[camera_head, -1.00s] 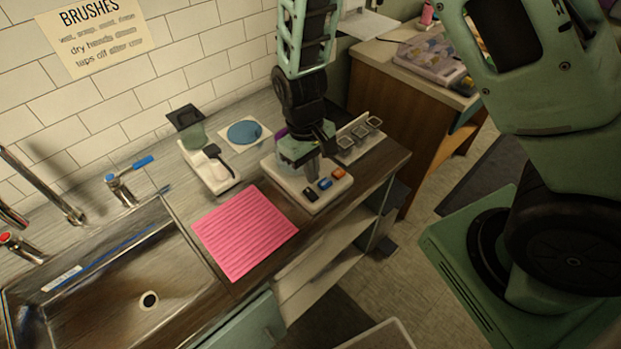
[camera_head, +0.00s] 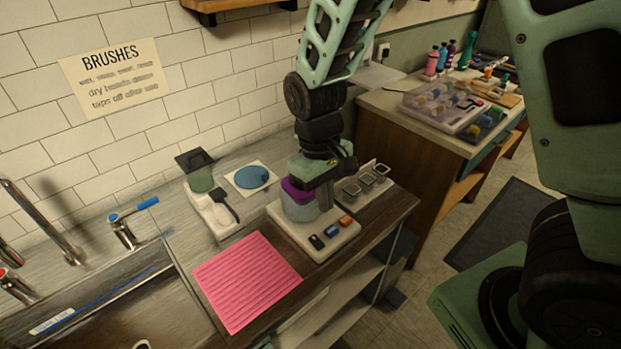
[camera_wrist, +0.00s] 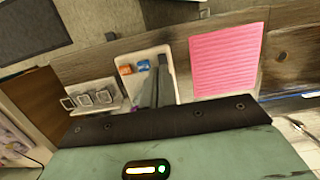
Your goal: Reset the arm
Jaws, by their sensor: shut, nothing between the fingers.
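My gripper (camera_head: 326,196) is over the white tray on the counter, pointing down. It is shut and empty, beside a grey container with a purple top (camera_head: 300,202). Whether they touch cannot be told. The white tray (camera_head: 342,246) carries a black, a blue (camera_head: 331,230) and an orange (camera_head: 345,221) small item along its front.
A pink ribbed mat (camera_head: 247,281) lies left of the tray, with the sink (camera_head: 110,300) beyond. A white holder with a brush (camera_head: 222,206), a blue disc (camera_head: 251,177) and a rack of small frames (camera_head: 367,184) stand nearby. A side counter (camera_head: 395,105) holds bottles and a clear-lidded box.

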